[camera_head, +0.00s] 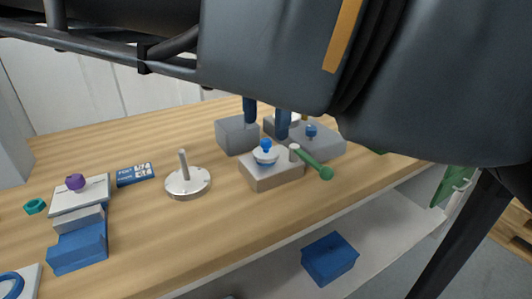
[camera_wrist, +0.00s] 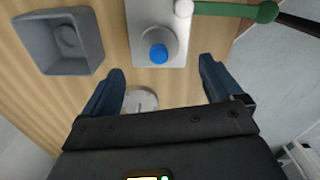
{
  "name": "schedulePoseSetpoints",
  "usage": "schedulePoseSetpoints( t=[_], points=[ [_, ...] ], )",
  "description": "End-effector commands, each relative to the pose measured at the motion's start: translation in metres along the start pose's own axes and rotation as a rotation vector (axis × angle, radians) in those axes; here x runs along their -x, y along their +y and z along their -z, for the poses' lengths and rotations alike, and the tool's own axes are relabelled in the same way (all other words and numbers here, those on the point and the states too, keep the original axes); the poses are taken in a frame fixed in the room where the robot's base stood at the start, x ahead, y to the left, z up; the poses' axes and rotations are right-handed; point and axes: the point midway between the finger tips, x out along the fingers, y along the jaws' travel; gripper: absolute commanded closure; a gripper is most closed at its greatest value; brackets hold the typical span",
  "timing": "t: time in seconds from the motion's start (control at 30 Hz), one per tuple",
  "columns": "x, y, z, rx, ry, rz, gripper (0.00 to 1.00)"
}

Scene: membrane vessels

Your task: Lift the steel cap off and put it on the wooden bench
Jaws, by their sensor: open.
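The steel cap (camera_head: 262,157) is a light metal disc with a blue knob (camera_head: 266,144) on top. It sits on a grey-beige block (camera_head: 272,176) on the wooden bench (camera_head: 225,235). In the wrist view the cap (camera_wrist: 140,43) and its blue knob (camera_wrist: 158,54) lie ahead, between the lines of the two fingers. A green-handled lever (camera_head: 312,164) is pivoted at the block's right end and points away from the cap. My gripper (camera_head: 266,128) is open and empty, its dark blue fingers near the knob; it also shows in the wrist view (camera_wrist: 161,66). Contact cannot be seen.
A steel disc with an upright post (camera_head: 187,183) stands left of the block. A grey open box (camera_head: 237,136) and another grey block with a blue knob (camera_head: 318,140) stand behind. Blue and grey blocks (camera_head: 80,240) are at left. Bare bench lies in front.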

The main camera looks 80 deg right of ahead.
Motion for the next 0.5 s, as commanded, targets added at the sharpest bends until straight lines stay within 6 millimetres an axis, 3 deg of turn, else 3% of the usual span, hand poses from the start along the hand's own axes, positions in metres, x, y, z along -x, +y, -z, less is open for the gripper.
schedulePoseSetpoints(
  t=[0.5],
  points=[
    [-0.059, 0.001, -0.004, -0.002, -0.004, 0.002, 0.07]
  ],
)
